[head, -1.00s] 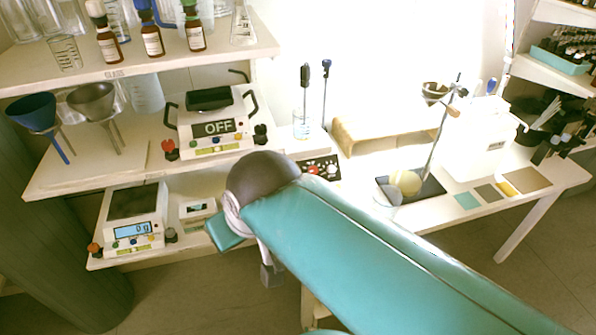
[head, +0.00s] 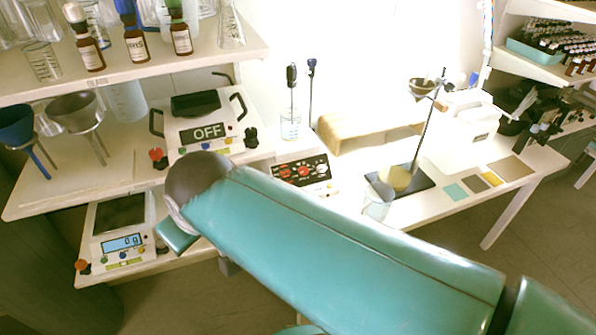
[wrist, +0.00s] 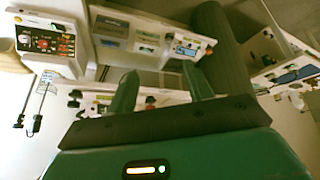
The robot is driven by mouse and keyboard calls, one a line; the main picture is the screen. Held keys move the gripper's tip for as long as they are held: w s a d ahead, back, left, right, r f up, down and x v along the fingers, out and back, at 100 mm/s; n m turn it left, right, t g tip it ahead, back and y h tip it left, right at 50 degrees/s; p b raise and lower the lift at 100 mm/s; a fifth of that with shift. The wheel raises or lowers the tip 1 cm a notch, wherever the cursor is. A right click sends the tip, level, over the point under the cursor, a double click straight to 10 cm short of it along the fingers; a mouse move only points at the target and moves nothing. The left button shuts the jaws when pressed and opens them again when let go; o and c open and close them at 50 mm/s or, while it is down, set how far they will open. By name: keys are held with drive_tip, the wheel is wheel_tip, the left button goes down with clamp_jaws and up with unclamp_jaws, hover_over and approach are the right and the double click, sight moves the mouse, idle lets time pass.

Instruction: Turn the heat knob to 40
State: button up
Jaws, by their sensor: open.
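A black control panel (head: 302,172) with red knobs and small buttons sits on the front of a white hotplate-like unit on the right bench. In the wrist view the same kind of panel (wrist: 45,42) shows at the upper left, tilted. Which knob is the heat knob, and its setting, are too small to read. My gripper (wrist: 160,90) shows in the wrist view with its two green fingers apart and nothing between them. The panel lies up and to the left of the fingers, apart from them. In the head view my arm hides most of the gripper.
A balance reading OFF (head: 203,133) stands left of the panel, with a lower balance (head: 124,243) below. A beaker with tools (head: 290,125) stands behind the panel. A wooden riser (head: 368,128) and a stand on a dark base (head: 420,188) are to the right.

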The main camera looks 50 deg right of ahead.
drive_tip(key=w+d+f+n+h, duration=0.1)
drive_tip(key=w+d+n, duration=0.1)
drive_tip(key=d, duration=0.7)
drive_tip(key=w+d+f+n+t+h, duration=0.1)
drive_tip(key=w+d+f+n+h, duration=0.1)
drive_tip(key=d, duration=0.7)
drive_tip(key=w+d+f+n+h, duration=0.2)
drive_tip(key=w+d, duration=0.2)
drive_tip(key=d, duration=0.5)
drive_tip(key=shift+w+f+t, duration=0.2)
drive_tip(key=shift+f+t, duration=0.05)
drive_tip(key=shift+t, duration=0.05)
drive_tip(key=s+d+f+n, duration=0.2)
drive_tip(key=d+f+n, duration=0.35)
drive_tip(key=d, duration=0.35)
drive_tip(key=n+t, duration=0.1)
drive_tip(key=n, duration=0.3)
approach(304, 171)
drive_tip(key=shift+y, duration=0.4)
drive_tip(key=x, duration=0.8)
drive_tip(key=shift+w+d+f, duration=0.1)
drive_tip(key=shift+w+d, duration=0.05)
drive_tip(key=shift+d, duration=0.3)
drive_tip(key=shift+c, duration=0.4)
drive_tip(key=c, duration=0.9)
